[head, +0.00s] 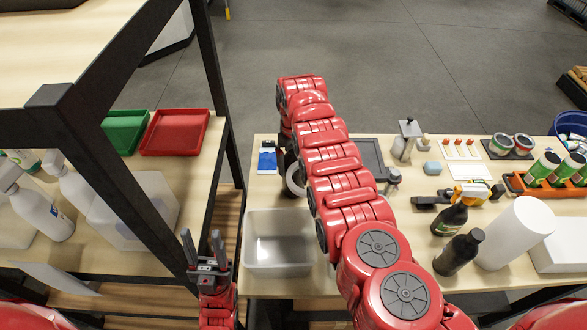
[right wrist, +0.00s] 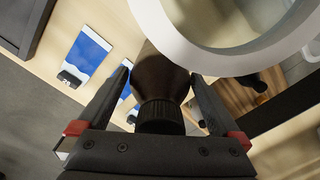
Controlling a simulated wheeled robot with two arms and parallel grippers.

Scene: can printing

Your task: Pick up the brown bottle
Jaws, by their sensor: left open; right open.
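In the right wrist view a dark brown bottle (right wrist: 160,80) with a ribbed black cap (right wrist: 160,117) is between the two fingers of my right gripper (right wrist: 161,72). The fingers stand apart, one on each side of it, with a gap to the cap. In the head view my right arm hides most of this spot; a dark shape shows beside it, and I cannot tell whether it is bottle or gripper. My left gripper (head: 202,236) is open and empty, left of the clear bin. Two other dark bottles (head: 449,218) (head: 458,252) stand at the right.
A white ring (right wrist: 235,55) is close beside the brown bottle. Blue-and-white cards (right wrist: 87,54) lie near it. A clear bin (head: 278,243) stands at the table's front left. A white cylinder (head: 516,232) stands at the right. A dark shelf frame (head: 105,170) rises at the left.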

